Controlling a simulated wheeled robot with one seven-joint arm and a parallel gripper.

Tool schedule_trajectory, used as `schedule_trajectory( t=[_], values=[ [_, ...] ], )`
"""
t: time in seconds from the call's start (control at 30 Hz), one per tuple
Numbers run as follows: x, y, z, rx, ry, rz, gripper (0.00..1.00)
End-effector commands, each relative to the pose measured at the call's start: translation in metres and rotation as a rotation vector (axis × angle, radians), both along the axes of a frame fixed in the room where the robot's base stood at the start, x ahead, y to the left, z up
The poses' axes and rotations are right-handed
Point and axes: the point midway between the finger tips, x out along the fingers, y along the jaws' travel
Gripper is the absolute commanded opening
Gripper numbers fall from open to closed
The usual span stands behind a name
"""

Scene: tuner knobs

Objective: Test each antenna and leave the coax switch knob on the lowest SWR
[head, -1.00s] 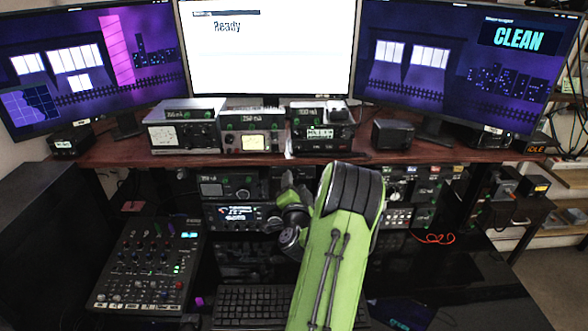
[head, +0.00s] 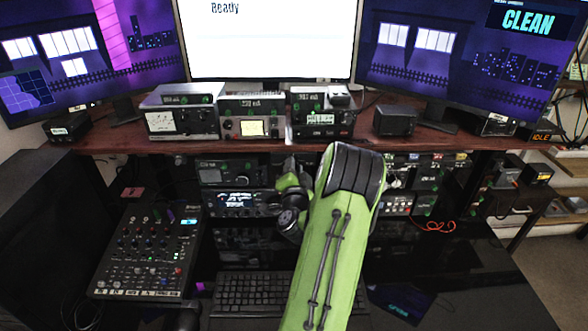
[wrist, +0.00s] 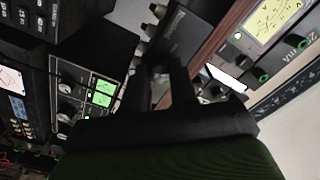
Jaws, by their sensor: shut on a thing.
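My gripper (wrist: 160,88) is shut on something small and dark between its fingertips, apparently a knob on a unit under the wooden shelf. The fingers hide most of it, and its pointer and markings cannot be read. In the head view my gripper (head: 290,185) is partly hidden by my green arm, in front of the equipment below the shelf. In the wrist view a dark box (wrist: 182,35) with several grey knobs along its edge lies just beyond the fingertips. A lit meter (head: 252,128) sits on the shelf; its needle is too small to read.
The wooden shelf (head: 390,142) runs just above my gripper. A mixer (head: 145,255) and a keyboard (head: 255,293) lie on the desk below. The right desk surface is mostly clear.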

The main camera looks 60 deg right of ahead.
Motion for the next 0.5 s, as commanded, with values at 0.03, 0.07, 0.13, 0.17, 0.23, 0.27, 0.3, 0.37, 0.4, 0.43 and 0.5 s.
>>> schedule_trajectory(
  t=[0.03,0.07,0.13,0.17,0.23,0.27,0.3,0.37,0.4,0.43,0.5],
  values=[
    [-0.0003,0.0,-0.0003,0.005,-0.009,-0.001,0.0],
    [-0.0004,-0.0001,-0.0003,0.01,-0.017,-0.001,0.0],
    [-0.0005,-0.0002,-0.0003,0.023,-0.041,-0.001,0.0],
    [-0.0006,-0.0002,-0.0004,0.03,-0.055,-0.001,0.0],
    [-0.0006,-0.0002,-0.0004,0.048,-0.091,-0.001,0.0],
    [-0.0005,-0.0001,-0.0005,0.057,-0.109,-0.001,0.0],
    [-0.0006,-0.0002,-0.0006,0.07,-0.135,-0.001,0.0],
    [-0.0006,-0.0002,-0.0008,0.091,-0.176,-0.001,0.0],
    [-0.0005,-0.0001,-0.0009,0.106,-0.204,-0.001,0.0],
    [-0.0004,-0.0001,-0.0008,0.117,-0.226,-0.001,0.0],
    [-0.0008,-0.0003,-0.0011,0.144,-0.278,-0.002,0.0]
  ],
)
